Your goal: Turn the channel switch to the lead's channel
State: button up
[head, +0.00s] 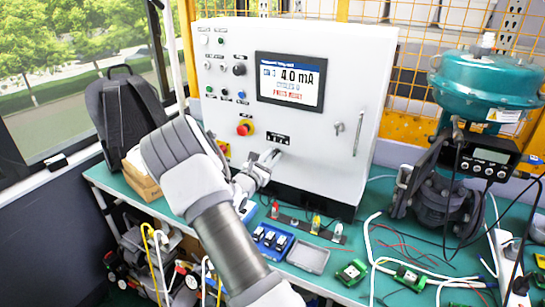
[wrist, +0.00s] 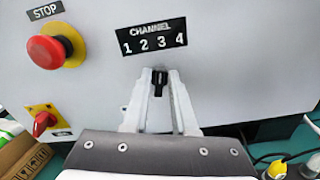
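The channel switch (wrist: 159,83) is a small black knob on the grey cabinet front. It sits below the black label CHANNEL 1 2 3 4 (wrist: 154,37), and its handle stands roughly upright, below the middle of the numbers. My gripper (wrist: 160,80) has its two pale fingertips on either side of the knob, with little or no gap, and appears shut on it. In the head view my gripper (head: 268,160) is at the cabinet just below the label (head: 278,138); the knob is hidden there. A strip with red, yellow and white connectors (head: 295,222) lies on the bench.
The cabinet (head: 345,130) has a lit display (head: 291,81) reading 4.0 mA with red text below. A red stop button (wrist: 51,50) and a red rotary switch (wrist: 44,121) are left of my gripper. A teal valve actuator (head: 488,80) and cables stand at right; blue boxes (head: 272,240) are in front.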

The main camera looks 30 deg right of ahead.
grip_shut()
jog(key=shift+w+a+n+p, duration=0.1)
jog(key=shift+n+p, duration=0.65)
jog(key=shift+n, duration=0.65)
jog(key=shift+w+a+n+p, duration=0.1)
jog(key=shift+n+p, duration=0.6)
jog(key=shift+n, duration=0.7)
jog(key=shift+o, duration=1.9)
grip_release()
